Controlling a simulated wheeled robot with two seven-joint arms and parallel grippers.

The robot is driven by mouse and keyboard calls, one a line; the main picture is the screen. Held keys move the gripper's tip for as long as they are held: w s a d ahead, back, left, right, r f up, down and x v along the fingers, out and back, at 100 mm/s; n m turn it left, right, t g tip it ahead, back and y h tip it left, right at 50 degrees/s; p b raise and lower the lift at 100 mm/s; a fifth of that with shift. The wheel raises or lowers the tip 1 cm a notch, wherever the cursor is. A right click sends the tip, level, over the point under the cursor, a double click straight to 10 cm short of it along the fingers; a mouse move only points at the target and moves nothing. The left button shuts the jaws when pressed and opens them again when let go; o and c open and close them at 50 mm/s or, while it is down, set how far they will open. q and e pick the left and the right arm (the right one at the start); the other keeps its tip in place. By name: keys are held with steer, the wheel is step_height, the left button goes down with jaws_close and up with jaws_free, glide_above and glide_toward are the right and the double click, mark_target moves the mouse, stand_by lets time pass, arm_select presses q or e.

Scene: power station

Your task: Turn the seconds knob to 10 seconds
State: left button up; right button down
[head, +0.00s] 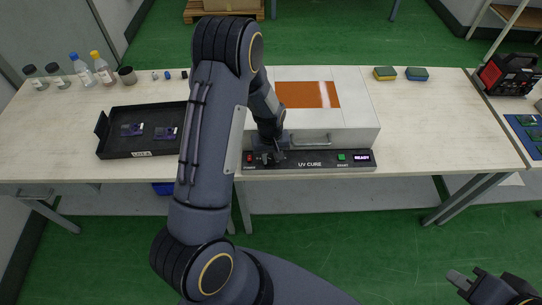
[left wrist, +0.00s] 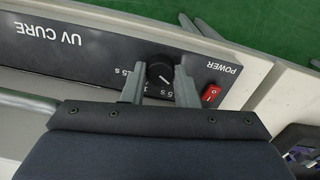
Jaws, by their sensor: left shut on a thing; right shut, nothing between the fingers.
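The UV CURE box has a black front panel (head: 310,165) with the seconds knob near its left end. In the left wrist view the panel looks upside down, and the round black knob (left wrist: 160,73) sits between my left gripper's fingers (left wrist: 160,68). A short white pointer mark shows on the knob, seemingly toward the "5 S" label; the other labels are partly covered by the fingers. In the head view my left gripper (head: 270,157) is at the panel and hides the knob; it is shut on it. My right gripper (head: 460,280) is shut and empty, low at the right.
A red power switch (left wrist: 211,93) is close beside the knob. A green button (head: 341,157) and a "READY" display (head: 362,157) are at the panel's right. A black tray (head: 112,151) with purple-looking parts lies left. Bottles (head: 82,70) and sponges (head: 385,73) stand farther back.

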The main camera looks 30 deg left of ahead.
mark_target(271, 159)
steer(key=shift+f, duration=0.1)
arm_select(q)
steer(key=m+b, duration=0.3)
steer(key=shift+f+m, duration=0.15)
steer(key=shift+m, duration=0.25)
steer(key=shift+m+b, duration=0.95)
steer(key=shift+m, duration=1.05)
arm_select(e)
steer(key=shift+f, duration=2.35)
arm_select(q)
steer(key=o, duration=1)
steer(key=shift+r, duration=0.2)
steer(key=shift+r+b, duration=0.35)
steer(key=shift+r, duration=3.55)
arm_select(e)
steer(key=shift+f, duration=0.35)
steer(key=c, duration=2.1)
jaws_free()
steer(key=shift+c, duration=0.2)
